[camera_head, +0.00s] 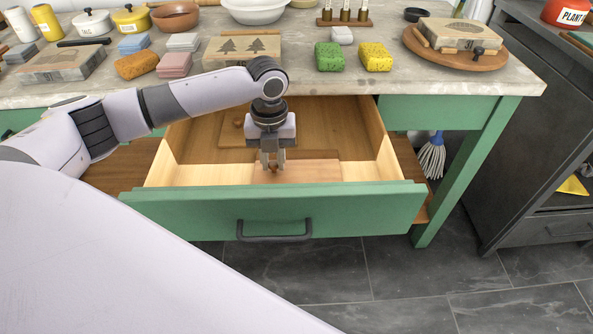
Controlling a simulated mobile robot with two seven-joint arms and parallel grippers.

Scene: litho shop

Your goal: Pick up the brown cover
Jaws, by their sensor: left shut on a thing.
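A flat brown cover (315,171) lies in the front part of the open wooden drawer. My left gripper (272,167) points straight down into the drawer, shut on a small brown knob on the cover. The cover looks level; I cannot tell whether it touches the drawer floor. Part of it is hidden by my gripper and the drawer front (273,209). My right gripper is not in view.
A second wooden board with a small round knob (238,123) lies farther back in the drawer. The stone worktop (300,77) above holds green (329,57) and yellow (376,57) sponges and carved blocks (240,51). A mop (432,158) hangs at right.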

